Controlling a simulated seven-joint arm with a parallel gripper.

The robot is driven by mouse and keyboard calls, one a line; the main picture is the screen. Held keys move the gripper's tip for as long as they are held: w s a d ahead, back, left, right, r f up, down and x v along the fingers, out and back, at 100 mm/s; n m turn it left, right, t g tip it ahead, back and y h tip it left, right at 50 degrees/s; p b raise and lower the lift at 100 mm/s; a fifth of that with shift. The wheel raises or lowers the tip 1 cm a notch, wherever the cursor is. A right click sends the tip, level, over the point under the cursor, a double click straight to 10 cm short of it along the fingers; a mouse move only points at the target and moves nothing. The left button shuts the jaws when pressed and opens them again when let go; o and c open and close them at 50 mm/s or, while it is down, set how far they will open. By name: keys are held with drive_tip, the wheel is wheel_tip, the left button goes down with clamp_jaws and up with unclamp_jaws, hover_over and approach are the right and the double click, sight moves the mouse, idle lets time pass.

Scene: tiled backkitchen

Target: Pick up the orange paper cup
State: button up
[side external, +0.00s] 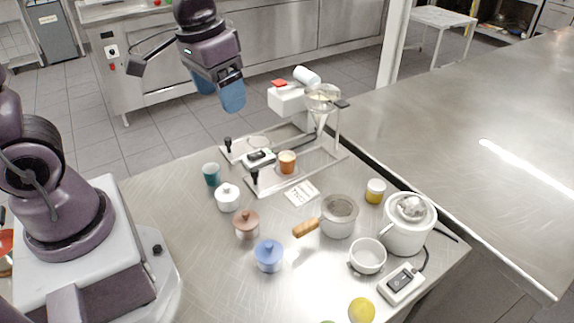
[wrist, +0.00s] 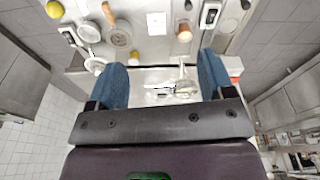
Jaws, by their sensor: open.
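The orange paper cup (side external: 287,162) stands upright on the metal table, on or beside the clear-and-white stand at the table's back. It also shows in the wrist view (wrist: 184,32), near the top and right of centre. My gripper (side external: 218,92) has blue fingers and is high above the table's far edge, behind and to the left of the cup, well apart from it. In the wrist view my open gripper (wrist: 163,75) has nothing between its fingers but distant background.
The white stand (side external: 295,97) with a glass funnel (side external: 322,97) rises beside the cup. A teal cup (side external: 211,174), white lidded jar (side external: 228,197), brown jar (side external: 247,224), blue jar (side external: 268,255), wooden-handled pot (side external: 340,215) and white kettle (side external: 408,225) are nearer.

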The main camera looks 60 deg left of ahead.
drive_tip(key=w+a+f+n+g, duration=0.2)
drive_tip(key=w+a+f+n, duration=0.25)
drive_tip(key=w+f, duration=0.9)
drive_tip(key=t, duration=0.1)
hover_over(287, 157)
drive_tip(key=s+d, duration=0.2)
drive_tip(key=shift+n+y, duration=0.4)
drive_tip(key=shift+n, duration=0.05)
drive_tip(key=f, duration=0.6)
drive_tip(key=shift+w+a+f, duration=0.15)
drive_tip(key=shift+a+f, duration=0.05)
drive_tip(key=shift+f, duration=0.05)
drive_tip(key=shift+w+a+f, duration=0.1)
drive_tip(key=shift+w+f, duration=0.1)
drive_tip(key=shift+f, duration=1.35)
drive_tip(key=shift+w+f, duration=0.2)
drive_tip(key=shift+f, duration=1.3)
drive_tip(key=c, duration=1.1)
drive_tip(key=shift+o, duration=0.2)
drive_tip(key=shift+r, duration=0.1)
